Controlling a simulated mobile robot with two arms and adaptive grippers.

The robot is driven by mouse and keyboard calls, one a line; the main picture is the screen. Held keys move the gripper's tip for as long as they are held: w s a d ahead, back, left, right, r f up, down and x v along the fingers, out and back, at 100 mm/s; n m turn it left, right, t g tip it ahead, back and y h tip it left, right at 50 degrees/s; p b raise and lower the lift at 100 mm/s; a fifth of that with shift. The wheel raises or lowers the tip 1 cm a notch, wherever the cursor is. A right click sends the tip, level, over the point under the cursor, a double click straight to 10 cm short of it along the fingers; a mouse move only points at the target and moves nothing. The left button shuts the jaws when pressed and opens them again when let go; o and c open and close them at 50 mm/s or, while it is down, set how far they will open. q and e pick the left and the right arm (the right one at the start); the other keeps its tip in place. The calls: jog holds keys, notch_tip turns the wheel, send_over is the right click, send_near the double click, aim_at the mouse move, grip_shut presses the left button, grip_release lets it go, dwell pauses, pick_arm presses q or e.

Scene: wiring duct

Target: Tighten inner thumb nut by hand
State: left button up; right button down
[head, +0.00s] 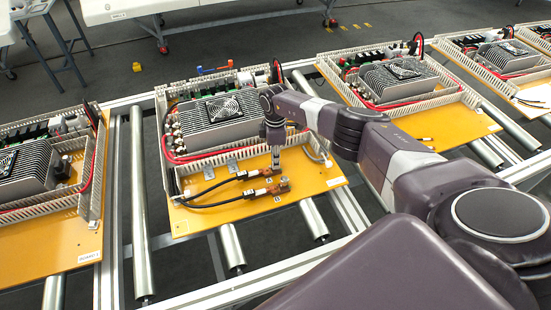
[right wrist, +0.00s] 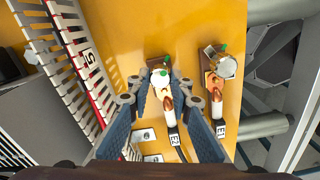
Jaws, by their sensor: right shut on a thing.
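My right gripper (head: 275,165) points down over the near part of the yellow panel (head: 200,222). In the right wrist view its two blue-grey fingers (right wrist: 162,80) close around the pale, round inner thumb nut (right wrist: 160,77) on the terminal beside the cable marked E2 (right wrist: 174,140). The fingers hide part of this nut. The second terminal has a silver round nut (right wrist: 226,67) with a green mark. It stands to the right, clear of the fingers, with the cable marked E1 (right wrist: 221,128) below it. My left gripper is not in view.
A slotted white wiring duct (right wrist: 62,60) runs left of the terminals. A finned grey unit with a fan (head: 222,107) sits behind, inside the duct frame. Similar panels stand on both sides, on a rail frame with metal rollers (head: 232,245).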

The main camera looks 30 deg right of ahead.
jog(key=shift+w+r, duration=0.3)
jog(key=c, duration=1.9)
grip_release()
jog(key=shift+c, duration=0.2)
jog(key=shift+o, duration=1)
jog(key=shift+s, duration=0.15)
jog(key=shift+a, duration=0.1)
jog(key=shift+f, duration=0.1)
notch_tip(320, 180, up, 12)
jog(key=shift+s, duration=0.15)
